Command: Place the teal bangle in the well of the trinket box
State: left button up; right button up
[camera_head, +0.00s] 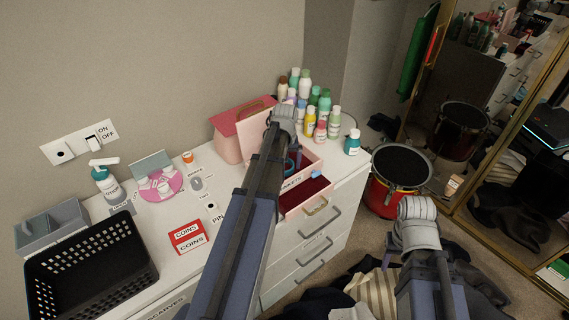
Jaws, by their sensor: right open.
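The pink trinket box (313,157) stands open on the white dresser, its lid raised at the back. Its lower drawer is pulled out and shows a dark red lining (305,193).
Several bottles (310,118) crowd the dresser's back corner. A black basket (90,275), a red coins box (188,236) and a pump bottle (106,184) stand at left. A red drum-like bin (397,180) and dark clothes lie on the floor by a mirror.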

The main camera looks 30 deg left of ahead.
pick_arm(q)
notch_tip(320, 180, up, 12)
jog(key=s+p, duration=0.1)
jog(key=p, duration=1.1)
jog(key=shift+d, duration=0.4)
jog(key=shift+s, duration=0.1)
jog(key=s+d+m, duration=0.5)
jog(key=s+d, duration=0.3)
jog(key=d, duration=0.7)
jog(key=s+d+m+g, duration=0.1)
jog(key=s+d+m, duration=0.4)
jog(key=d, duration=1)
jog(key=s, duration=0.3)
jog(key=shift+s, duration=0.2)
jog(key=shift+a, duration=0.1)
